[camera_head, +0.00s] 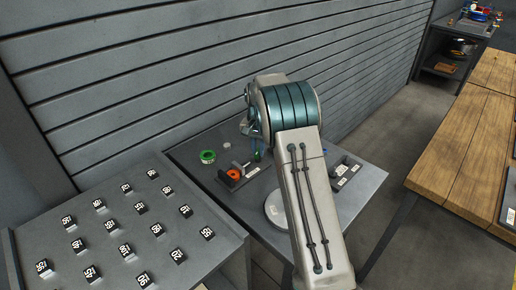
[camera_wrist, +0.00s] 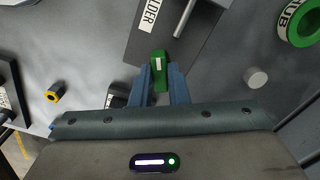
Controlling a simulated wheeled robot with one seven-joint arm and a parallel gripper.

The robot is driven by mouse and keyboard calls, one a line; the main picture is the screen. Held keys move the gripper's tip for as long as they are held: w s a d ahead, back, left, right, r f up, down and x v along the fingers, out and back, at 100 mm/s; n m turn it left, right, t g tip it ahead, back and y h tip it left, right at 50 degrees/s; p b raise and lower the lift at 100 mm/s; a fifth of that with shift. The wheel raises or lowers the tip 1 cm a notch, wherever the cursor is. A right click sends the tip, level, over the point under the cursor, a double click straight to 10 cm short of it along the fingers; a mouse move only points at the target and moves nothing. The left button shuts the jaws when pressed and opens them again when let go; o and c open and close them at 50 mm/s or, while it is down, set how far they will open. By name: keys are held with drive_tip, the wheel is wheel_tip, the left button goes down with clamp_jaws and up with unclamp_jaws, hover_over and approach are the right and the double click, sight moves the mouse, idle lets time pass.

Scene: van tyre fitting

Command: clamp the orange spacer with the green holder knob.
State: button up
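The orange spacer (camera_head: 234,174) sits on the dark holder plate on the small grey table, left of my arm in the head view. In the wrist view, the holder plate (camera_wrist: 140,48) has a white label reading "HOLDER", and the spacer is out of sight. The green holder knob (camera_wrist: 160,62) is a narrow bar with a small white label. My gripper (camera_wrist: 160,75) has its blue fingers on both sides of the knob, with no clear gap showing. In the head view, my gripper (camera_head: 258,151) is partly hidden behind my arm.
A green ring (camera_head: 207,156) stands left of the holder; it also shows in the wrist view (camera_wrist: 302,22), beside a grey cylinder (camera_wrist: 256,77). A yellow-and-black part (camera_wrist: 54,93) lies on the other side. A panel of numbered blocks (camera_head: 125,240) is at the left, and a slatted wall is behind.

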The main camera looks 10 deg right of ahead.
sight(258, 151)
drive_tip(key=o, duration=0.4)
drive_tip(key=shift+r, duration=0.15)
drive_tip(key=shift+r+b, duration=0.3)
drive_tip(key=shift+r, duration=6.5)
